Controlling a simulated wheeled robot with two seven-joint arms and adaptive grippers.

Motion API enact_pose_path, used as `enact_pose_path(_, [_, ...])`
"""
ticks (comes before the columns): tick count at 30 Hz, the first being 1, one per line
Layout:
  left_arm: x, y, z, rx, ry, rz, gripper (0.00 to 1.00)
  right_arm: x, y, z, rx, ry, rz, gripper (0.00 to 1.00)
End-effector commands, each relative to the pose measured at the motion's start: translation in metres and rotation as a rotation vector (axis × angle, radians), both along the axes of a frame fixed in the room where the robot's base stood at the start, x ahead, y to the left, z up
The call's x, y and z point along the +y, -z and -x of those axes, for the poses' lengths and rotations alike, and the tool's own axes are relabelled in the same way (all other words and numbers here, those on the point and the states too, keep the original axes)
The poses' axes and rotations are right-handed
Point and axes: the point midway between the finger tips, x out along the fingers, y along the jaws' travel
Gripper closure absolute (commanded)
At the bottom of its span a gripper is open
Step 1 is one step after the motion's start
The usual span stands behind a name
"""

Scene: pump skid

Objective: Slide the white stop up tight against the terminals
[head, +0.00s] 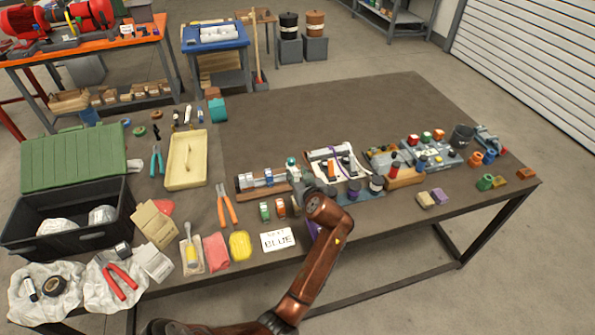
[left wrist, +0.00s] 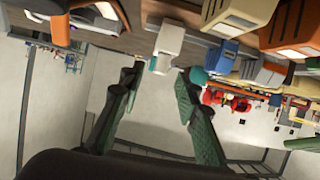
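The white stop (left wrist: 168,45) shows in the left wrist view at a brown wooden strip, just beyond my fingertips. Beige and blue terminals (left wrist: 222,52) sit to its right there, with a small gap between them and the stop. My left gripper (left wrist: 157,80) is open, its two green-padded fingers apart and nothing between them. In the head view my left gripper (head: 293,168) is at the right end of a wooden board with a rail and small blocks (head: 262,184). The gripper and wrist hide part of that end, and I cannot pick out the stop there. My right gripper is not in view.
Other fixtures (head: 336,160) stand close to the right of my left gripper. Orange-handled pliers (head: 227,205), a card reading "BLUE" (head: 278,240) and a yellow block (head: 240,245) lie nearby. A cream tray (head: 187,160) is at left. The table's far middle (head: 330,110) is clear.

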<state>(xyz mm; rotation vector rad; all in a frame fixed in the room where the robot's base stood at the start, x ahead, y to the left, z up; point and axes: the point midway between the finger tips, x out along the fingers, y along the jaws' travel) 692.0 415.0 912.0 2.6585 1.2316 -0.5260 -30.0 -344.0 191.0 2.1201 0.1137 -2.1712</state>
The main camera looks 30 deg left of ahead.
Motion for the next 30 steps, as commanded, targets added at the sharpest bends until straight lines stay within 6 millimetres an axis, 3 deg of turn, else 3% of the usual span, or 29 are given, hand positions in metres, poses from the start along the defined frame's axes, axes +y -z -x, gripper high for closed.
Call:
enact_pose_path(6, [0.02,0.013,-0.017,0.002,0.0,-0.001,0.7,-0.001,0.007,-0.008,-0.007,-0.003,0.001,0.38])
enact_pose_path(18, [0.024,0.015,-0.024,0.001,0.004,0.0,0.7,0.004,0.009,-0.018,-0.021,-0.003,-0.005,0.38])
enact_pose_path(30, [0.023,0.015,-0.024,0.002,0.004,0.001,0.97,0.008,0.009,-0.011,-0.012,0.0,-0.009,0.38])
